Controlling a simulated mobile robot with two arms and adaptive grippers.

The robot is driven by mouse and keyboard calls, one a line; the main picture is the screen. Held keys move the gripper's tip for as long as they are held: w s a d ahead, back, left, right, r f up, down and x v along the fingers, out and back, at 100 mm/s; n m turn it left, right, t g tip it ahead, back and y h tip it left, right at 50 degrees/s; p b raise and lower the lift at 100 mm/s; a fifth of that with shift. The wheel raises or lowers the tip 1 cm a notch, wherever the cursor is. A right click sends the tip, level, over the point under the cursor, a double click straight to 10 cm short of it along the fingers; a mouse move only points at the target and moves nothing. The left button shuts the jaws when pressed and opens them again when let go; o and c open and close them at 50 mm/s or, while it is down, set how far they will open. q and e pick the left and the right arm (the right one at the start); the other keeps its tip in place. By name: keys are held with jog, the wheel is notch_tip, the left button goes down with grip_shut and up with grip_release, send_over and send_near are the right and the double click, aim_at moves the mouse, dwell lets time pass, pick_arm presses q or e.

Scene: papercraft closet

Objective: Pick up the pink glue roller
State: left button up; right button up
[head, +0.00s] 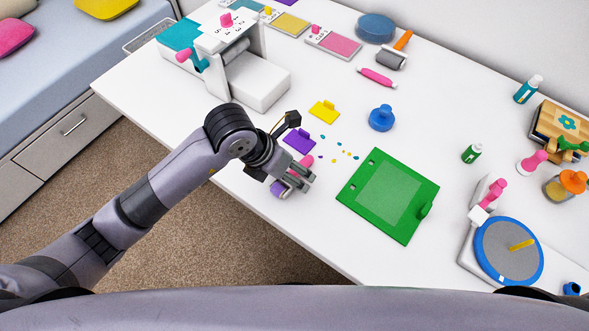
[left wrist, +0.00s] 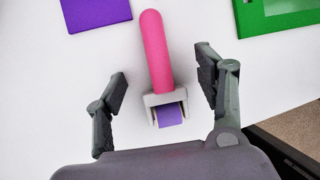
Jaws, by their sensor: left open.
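The pink glue roller (left wrist: 156,52) lies on the white table near its front edge. It has a long pink handle, a grey fork and a purple roll. In the left wrist view it sits between the two spread fingers of my left gripper (left wrist: 163,96), with white table visible on both sides of it. In the head view my left gripper (head: 297,180) is over the roller and partly hides it; the pink handle end (head: 306,160) shows beyond the fingers. My left gripper is open and holds nothing. My right gripper is not in view.
A purple stamp plate (head: 299,142) and small coloured bits lie just beyond the roller. A green board (head: 385,222) lies to its right. A yellow plate (head: 324,111) and blue knob (head: 381,118) stand further back. The table's front edge is close.

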pick_arm(q)
jog(key=shift+c, duration=0.6)
grip_shut()
dwell(0.3)
notch_tip(320, 180, up, 20)
dwell(0.5)
jog(key=c, duration=0.8)
grip_release()
jog(key=c, duration=0.5)
